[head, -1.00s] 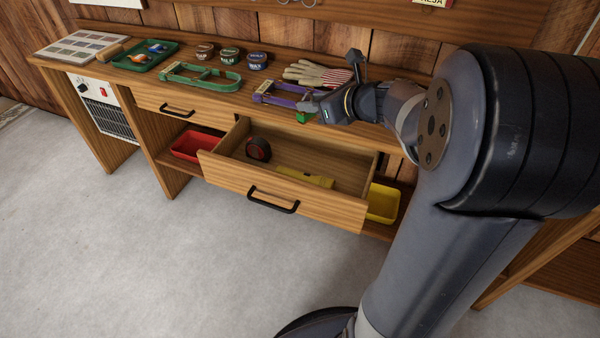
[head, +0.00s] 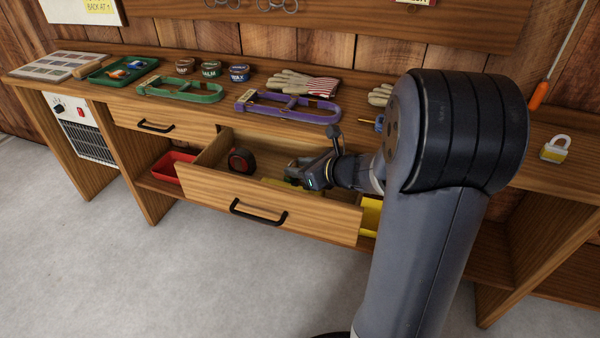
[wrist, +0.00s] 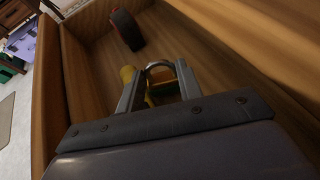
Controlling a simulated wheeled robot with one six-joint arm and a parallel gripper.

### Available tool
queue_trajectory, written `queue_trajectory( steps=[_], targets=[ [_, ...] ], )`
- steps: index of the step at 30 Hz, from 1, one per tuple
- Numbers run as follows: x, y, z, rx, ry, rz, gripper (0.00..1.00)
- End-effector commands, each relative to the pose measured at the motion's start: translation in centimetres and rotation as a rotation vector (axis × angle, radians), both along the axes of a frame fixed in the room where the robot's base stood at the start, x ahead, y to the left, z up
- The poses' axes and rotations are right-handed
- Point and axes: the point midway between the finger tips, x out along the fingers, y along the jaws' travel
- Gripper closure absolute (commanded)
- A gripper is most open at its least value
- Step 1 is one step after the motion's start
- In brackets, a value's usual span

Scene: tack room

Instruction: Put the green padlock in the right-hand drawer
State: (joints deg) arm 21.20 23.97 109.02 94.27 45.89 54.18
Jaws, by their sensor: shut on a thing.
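The right-hand drawer (head: 270,208) is pulled open. My gripper (head: 298,178) is down inside it, towards its right half. In the wrist view my gripper (wrist: 160,82) is shut on the green padlock (wrist: 163,90), with its metal shackle showing between the fingers. The padlock's body is mostly hidden by the fingers and in shadow. In the head view the padlock is hidden by the gripper. I cannot tell whether it touches the drawer floor.
In the drawer lie a black-and-red roll (head: 241,160) and a yellow object (head: 278,183), partly hidden by my gripper. The left drawer (head: 155,126) is shut. A yellow padlock (head: 555,149) stands on the bench at right. Purple (head: 290,107) and green (head: 180,90) frames lie behind.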

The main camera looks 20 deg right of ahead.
Motion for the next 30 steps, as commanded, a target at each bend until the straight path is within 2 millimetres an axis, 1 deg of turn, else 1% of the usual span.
queue_trajectory(
  steps=[1,8,12,13,21,27,30],
  targets=[
    [0.02,0.0,-0.27,0.001,-0.002,0.0,0.97],
    [0.03,-0.01,-0.14,-0.001,-0.003,0.0,0.97],
    [0.03,-0.01,-0.62,0.0,-0.003,0.001,0.97],
    [0.02,0.0,-0.64,0.0,-0.001,0.0,0.65],
    [0.01,0.0,-0.51,0.0,-0.001,0.0,0.44],
    [0.01,0.0,-0.49,0.0,-0.001,0.0,0.44],
    [0.02,0.0,-0.17,0.0,-0.001,0.0,0.44]
  ],
)
